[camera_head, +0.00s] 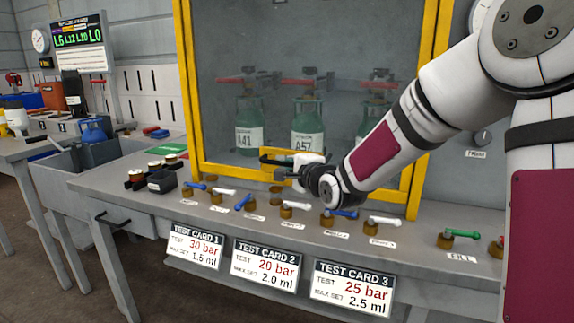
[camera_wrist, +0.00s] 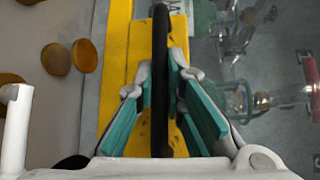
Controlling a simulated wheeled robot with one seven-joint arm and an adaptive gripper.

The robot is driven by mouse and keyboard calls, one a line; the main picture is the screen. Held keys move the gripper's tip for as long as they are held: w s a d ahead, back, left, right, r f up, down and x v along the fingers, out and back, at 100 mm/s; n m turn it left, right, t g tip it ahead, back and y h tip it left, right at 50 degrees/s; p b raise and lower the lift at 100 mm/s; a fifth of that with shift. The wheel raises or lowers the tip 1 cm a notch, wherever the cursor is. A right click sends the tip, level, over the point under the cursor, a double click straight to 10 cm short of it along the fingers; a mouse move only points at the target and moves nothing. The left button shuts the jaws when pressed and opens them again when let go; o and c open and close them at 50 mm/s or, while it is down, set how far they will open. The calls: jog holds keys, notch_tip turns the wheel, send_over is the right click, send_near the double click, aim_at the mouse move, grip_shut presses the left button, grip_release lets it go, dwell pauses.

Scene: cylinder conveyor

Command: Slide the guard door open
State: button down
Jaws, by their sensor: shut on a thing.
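The guard door is a clear pane in a yellow frame (camera_head: 190,90), and it stands in front of the green cylinders in the head view. My gripper (camera_head: 284,170) is at the low middle of the door. In the wrist view a dark bar-shaped handle (camera_wrist: 160,60) runs between the teal-padded fingers (camera_wrist: 160,110), and my gripper is shut on it. The yellow rail (camera_wrist: 117,60) of the door lies behind the handle.
Behind the pane stand green cylinders labelled A41 (camera_head: 249,130) and A57 (camera_head: 306,125), with a third partly hidden by my arm. A row of small valves with blue and white levers (camera_head: 243,203) lines the bench in front. Test cards (camera_head: 266,262) hang from the bench's front edge.

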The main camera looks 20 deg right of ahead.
jog(key=p, duration=2.7)
send_near(287, 39)
jog(key=w+a, duration=0.1)
jog(key=w+a+f, duration=0.1)
jog(key=w, duration=0.1)
jog(key=w+a, duration=0.1)
jog(key=shift+w+f, duration=0.4)
notch_tip(287, 39, up, 23)
jog(key=p, duration=1)
jog(key=shift+r+p, duration=0.2)
jog(key=shift+p, duration=0.1)
jog(key=shift+w, duration=0.15)
jog(key=c, duration=1.7)
grip_release()
jog(key=shift+o, duration=0.2)
jog(key=v, duration=1.2)
